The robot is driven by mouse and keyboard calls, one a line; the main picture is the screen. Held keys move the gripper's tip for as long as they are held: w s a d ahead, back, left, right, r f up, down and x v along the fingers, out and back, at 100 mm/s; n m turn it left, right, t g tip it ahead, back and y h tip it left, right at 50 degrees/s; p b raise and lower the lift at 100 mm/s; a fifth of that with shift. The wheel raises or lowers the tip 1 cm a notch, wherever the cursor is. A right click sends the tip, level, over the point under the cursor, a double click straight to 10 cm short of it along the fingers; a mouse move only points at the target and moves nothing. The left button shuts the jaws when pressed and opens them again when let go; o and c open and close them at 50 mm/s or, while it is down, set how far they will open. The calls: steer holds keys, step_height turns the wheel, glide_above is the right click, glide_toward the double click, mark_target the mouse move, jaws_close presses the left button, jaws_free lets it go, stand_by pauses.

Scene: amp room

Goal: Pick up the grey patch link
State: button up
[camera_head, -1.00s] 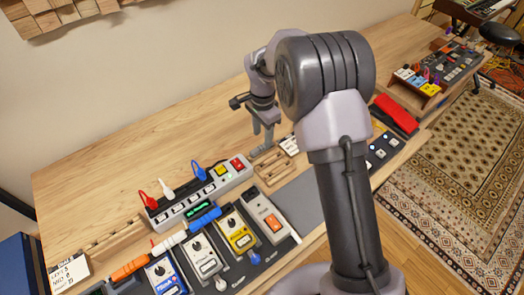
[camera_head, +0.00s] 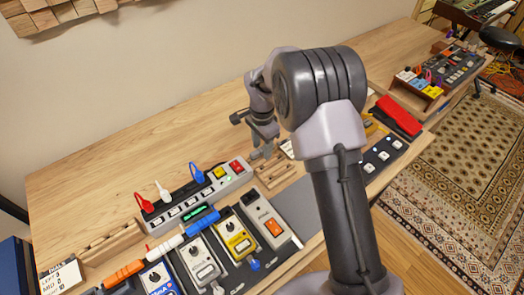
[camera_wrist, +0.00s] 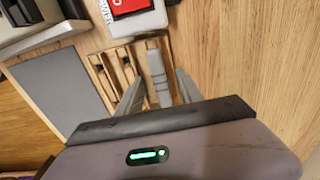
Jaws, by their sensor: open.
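The grey patch link (camera_wrist: 156,72) shows in the wrist view as a narrow grey bar. It lies along the right part of the slotted wooden rack (camera_wrist: 112,72), by the red-switched end of the power strip. My gripper (camera_wrist: 160,80) is open, with one finger on each side of the link; whether the fingers touch it I cannot tell. In the head view my gripper (camera_head: 262,150) points down at the far end of the wooden rack (camera_head: 277,174), just right of the power strip (camera_head: 195,197). The link cannot be made out clearly there.
Red, white and blue plugs stand in the power strip. Effect pedals (camera_head: 238,238) line the front left. A red pedal (camera_head: 398,115) lies to the right, behind my arm. The wooden tabletop (camera_head: 130,150) behind the strip is clear.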

jaws_close()
